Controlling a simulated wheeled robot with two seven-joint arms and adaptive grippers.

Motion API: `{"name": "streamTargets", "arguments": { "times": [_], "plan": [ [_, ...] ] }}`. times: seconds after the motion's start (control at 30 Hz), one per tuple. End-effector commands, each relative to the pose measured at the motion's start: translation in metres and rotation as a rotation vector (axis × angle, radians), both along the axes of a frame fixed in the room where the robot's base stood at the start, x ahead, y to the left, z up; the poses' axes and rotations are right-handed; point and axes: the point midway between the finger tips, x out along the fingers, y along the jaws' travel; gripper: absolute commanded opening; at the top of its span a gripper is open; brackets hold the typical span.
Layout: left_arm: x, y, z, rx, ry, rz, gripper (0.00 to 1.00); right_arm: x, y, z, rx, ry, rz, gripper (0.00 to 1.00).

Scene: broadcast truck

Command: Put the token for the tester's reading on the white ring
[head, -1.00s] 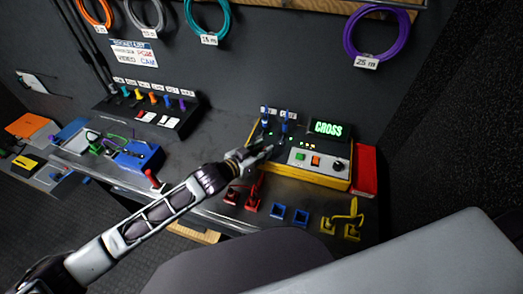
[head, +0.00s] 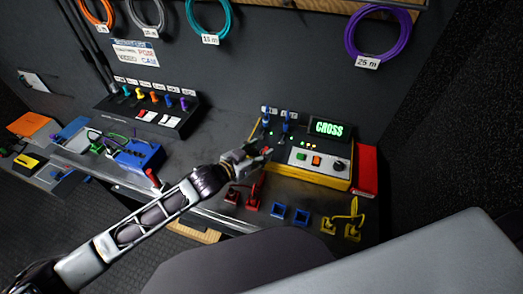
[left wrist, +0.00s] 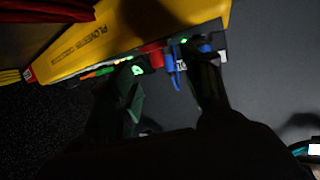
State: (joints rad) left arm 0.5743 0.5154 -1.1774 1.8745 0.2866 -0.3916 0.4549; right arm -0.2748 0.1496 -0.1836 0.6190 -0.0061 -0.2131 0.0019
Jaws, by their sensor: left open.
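The yellow tester (head: 301,175) stands at the back right of the bench, and its green display (head: 330,128) reads CROSS. Two blue plugs stand at its left end, one of them (head: 286,121) nearer the display. My left gripper (head: 264,155) is open and empty, in front of the tester's left part. The left wrist view shows the tester's yellow side (left wrist: 170,22) beyond my two dark fingers (left wrist: 165,95). I cannot make out a white ring or tell which piece is a token. My right gripper is not in view.
Red pieces (head: 253,196), blue square pieces (head: 278,211) and yellow pieces with a cable (head: 352,230) line the bench's front edge. A red block (head: 366,171) is beside the tester. A black switch panel (head: 150,112) and blue box (head: 139,156) are at left.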

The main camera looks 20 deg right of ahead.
Motion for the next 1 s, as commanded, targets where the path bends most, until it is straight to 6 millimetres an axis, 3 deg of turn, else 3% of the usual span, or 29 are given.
{"name": "streamTargets", "arguments": {
  "times": [0.63, 1.0],
  "plan": [
    [-0.033, 0.051, 0.018, 0.001, 0.001, 0.0, 0.49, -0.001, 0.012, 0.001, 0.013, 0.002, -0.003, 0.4],
    [-0.049, 0.074, 0.028, 0.0, 0.0, 0.0, 0.49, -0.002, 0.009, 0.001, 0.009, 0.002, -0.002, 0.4]
  ]
}}
